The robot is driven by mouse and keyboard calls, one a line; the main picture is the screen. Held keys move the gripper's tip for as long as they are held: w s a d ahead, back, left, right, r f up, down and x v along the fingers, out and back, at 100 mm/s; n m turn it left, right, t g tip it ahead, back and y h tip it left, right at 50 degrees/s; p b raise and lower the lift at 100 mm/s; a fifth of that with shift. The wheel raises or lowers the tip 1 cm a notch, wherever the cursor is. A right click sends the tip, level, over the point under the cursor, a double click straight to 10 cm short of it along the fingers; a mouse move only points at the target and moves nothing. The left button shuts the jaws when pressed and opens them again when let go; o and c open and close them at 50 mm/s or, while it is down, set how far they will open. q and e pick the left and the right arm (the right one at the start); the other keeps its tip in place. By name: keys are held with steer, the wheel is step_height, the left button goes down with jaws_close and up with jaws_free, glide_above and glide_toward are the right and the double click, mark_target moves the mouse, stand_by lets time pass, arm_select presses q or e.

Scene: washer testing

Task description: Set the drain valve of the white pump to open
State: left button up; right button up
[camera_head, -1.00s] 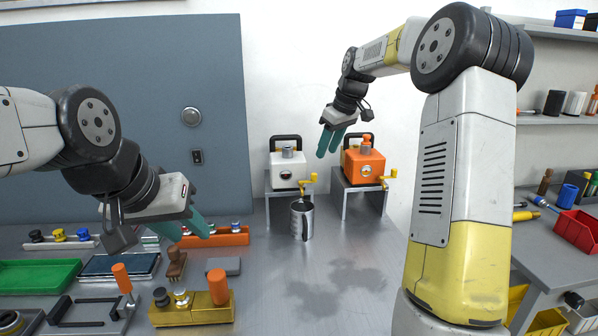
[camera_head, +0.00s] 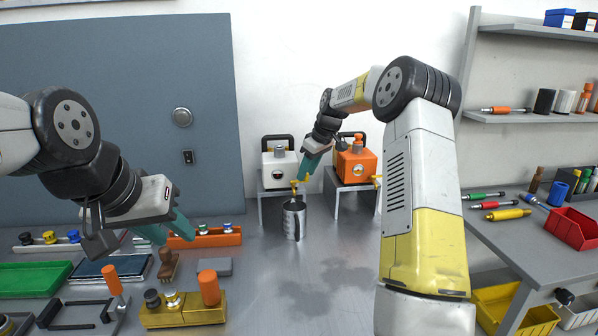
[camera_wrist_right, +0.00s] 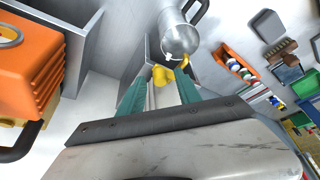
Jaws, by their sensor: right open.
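The white pump (camera_head: 279,170) stands on a small grey stand against the back wall, with a black handle on top. Its yellow drain valve (camera_head: 295,187) sticks out at its right front, above a metal mug (camera_head: 293,222). My right gripper (camera_head: 303,177) is open, with its teal fingers right at the valve. In the right wrist view, yellow valve parts (camera_wrist_right: 162,75) show between and just beyond the fingertips; contact cannot be told. The valve's exact handle angle is partly hidden. My left gripper (camera_head: 168,230) is open and empty over the left bench.
An orange pump (camera_head: 356,165) with its own yellow valve stands close to the right of my right gripper. An orange tray (camera_head: 205,238), a brass block (camera_head: 185,313) and a green tray (camera_head: 30,280) lie on the left. The bench front of the mug is clear.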

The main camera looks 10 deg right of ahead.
jaws_close()
steer(key=shift+s, duration=0.1)
stand_by(0.3)
steer(key=s+a+m+h, duration=0.4)
steer(key=a+m+h, duration=0.1)
steer(key=m, duration=1.3)
steer(key=shift+h, duration=0.7)
steer(key=shift+a, duration=0.1)
jaws_free()
